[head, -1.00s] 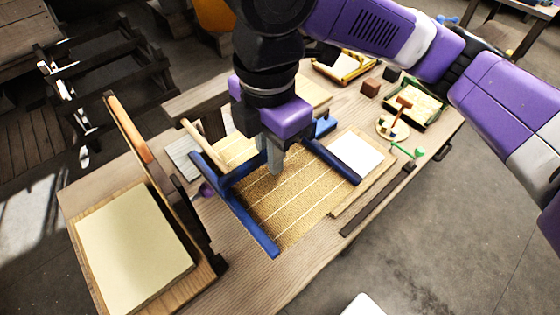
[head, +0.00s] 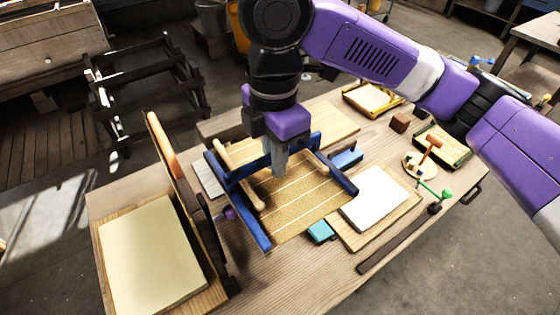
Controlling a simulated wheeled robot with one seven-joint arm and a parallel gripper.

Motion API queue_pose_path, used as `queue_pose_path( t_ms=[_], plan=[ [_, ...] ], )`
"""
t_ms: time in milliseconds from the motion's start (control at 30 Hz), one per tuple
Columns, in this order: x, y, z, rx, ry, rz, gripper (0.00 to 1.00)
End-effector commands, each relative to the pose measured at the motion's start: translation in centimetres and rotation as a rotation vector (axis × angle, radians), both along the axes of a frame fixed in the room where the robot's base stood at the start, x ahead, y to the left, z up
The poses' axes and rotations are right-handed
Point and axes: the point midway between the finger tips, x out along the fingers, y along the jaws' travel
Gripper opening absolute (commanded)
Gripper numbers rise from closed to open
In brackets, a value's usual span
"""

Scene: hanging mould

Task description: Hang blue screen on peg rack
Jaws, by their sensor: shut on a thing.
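The blue screen (head: 300,197) is a blue frame around a tan woven mesh with pale lines. It is tilted, with its lower part nearer the camera. My gripper (head: 278,168) points down at the screen's far side and is shut on it; the exact grip is partly hidden. Two pale wooden pegs (head: 240,177) belong to what appears to be the peg rack, whose body is mostly hidden by the screen and my gripper. The left peg shows in front of the mesh, the right one near the frame's upper right. I cannot tell whether the frame rests on them.
An upright wooden board (head: 178,185) and a cream stack (head: 152,258) stand at left. A white sheet on a board (head: 376,198), a teal block (head: 320,231) and a blue block (head: 347,158) lie right of the screen. A mallet (head: 430,147) and trays lie farther right.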

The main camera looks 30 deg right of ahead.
Motion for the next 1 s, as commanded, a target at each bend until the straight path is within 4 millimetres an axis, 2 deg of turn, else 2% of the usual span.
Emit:
queue_pose_path(
  t_ms=[1000],
  plan=[
    [0.18,-0.01,-0.69,0.000,0.001,0.000,0.00]
  ],
)
